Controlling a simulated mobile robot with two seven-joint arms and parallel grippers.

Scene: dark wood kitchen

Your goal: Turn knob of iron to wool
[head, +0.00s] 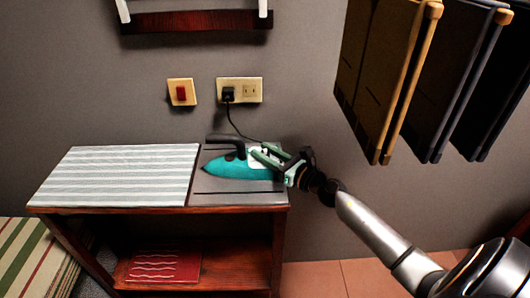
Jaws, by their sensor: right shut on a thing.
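The teal iron (229,168) with a dark handle rests on the grey pad at the right end of the cabinet top. Its tip points left and its black cord runs up to the wall outlet. My right gripper (262,155) reaches in from the right and is shut on the rear part of the iron. The gripper covers that part, so the knob and its setting cannot be made out. My left gripper is not in view.
A striped ironing pad (120,175) covers the cabinet's left part. A red book (165,266) lies on the shelf below. A wall outlet (240,90) and a red switch (181,92) are above. Dark cloths on wooden hangers (385,75) hang at upper right, above my right arm.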

